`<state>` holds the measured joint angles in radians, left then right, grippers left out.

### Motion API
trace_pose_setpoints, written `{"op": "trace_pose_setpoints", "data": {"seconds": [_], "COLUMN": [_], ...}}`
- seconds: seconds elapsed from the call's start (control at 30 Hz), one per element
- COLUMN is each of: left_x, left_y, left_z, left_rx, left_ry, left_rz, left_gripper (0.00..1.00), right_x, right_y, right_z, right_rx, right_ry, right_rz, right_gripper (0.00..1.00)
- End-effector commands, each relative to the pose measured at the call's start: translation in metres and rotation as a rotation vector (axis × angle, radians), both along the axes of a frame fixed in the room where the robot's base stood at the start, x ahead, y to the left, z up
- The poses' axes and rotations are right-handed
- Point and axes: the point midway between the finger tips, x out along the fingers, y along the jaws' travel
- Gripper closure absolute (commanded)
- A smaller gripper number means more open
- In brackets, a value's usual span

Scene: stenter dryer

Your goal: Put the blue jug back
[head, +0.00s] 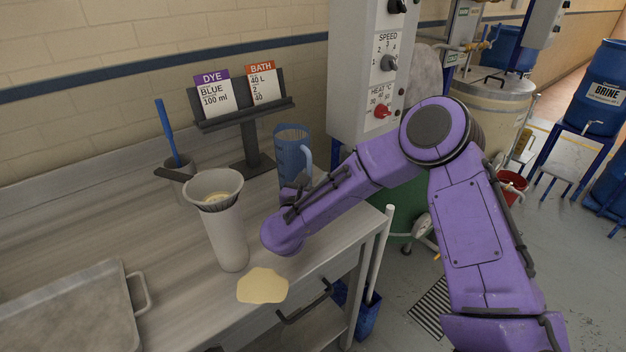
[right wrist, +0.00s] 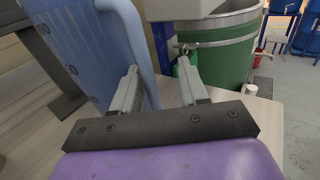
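The blue jug (head: 290,152) stands upright near the back right of the metal table, its handle (head: 308,160) toward the right. My right arm comes in from the right, and its gripper is mostly hidden behind my own forearm in the head view. In the right wrist view the jug (right wrist: 88,45) fills the upper left. My right gripper (right wrist: 160,88) is open, its left finger beside the jug wall and the handle showing between the two fingers. I cannot tell whether either finger touches the jug. My left gripper is not in view.
A grey cylinder with a funnel-like top (head: 228,235) stands left of my wrist, near a pale yellow patch (head: 262,286). A card stand (head: 245,115) and a pot with a blue-handled tool (head: 168,135) are behind. A metal tray (head: 75,315) lies at front left. A control box (head: 345,75) stands right.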

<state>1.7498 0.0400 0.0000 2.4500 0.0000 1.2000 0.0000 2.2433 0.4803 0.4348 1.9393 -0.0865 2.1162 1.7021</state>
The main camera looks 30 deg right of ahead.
Motion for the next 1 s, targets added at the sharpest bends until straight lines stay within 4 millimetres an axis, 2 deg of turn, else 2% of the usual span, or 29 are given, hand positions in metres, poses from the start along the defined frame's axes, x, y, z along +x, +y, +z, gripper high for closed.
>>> {"op": "trace_pose_setpoints", "data": {"seconds": [0.1,0.17,0.4,0.6,0.73,1.0], "left_x": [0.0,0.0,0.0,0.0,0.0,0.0], "left_y": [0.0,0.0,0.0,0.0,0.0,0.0], "left_z": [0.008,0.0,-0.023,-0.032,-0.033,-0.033], "left_rx": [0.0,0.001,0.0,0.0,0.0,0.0], "left_ry": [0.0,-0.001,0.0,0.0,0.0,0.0], "left_rz": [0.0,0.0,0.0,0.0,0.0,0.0], "left_gripper": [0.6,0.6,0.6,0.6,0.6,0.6], "right_x": [0.0,-0.005,-0.043,-0.068,-0.074,-0.075], "right_y": [0.0,0.008,0.057,0.087,0.093,0.094], "right_z": [0.008,0.002,0.0,0.002,0.004,0.004], "right_rx": [0.0,0.0,-0.002,-0.002,-0.001,0.0], "right_ry": [0.0,0.0,-0.002,-0.001,-0.001,0.0], "right_rz": [0.0,0.004,0.006,0.003,0.0,-0.001], "right_gripper": [0.56,0.56,0.56,0.56,0.56,0.56]}}
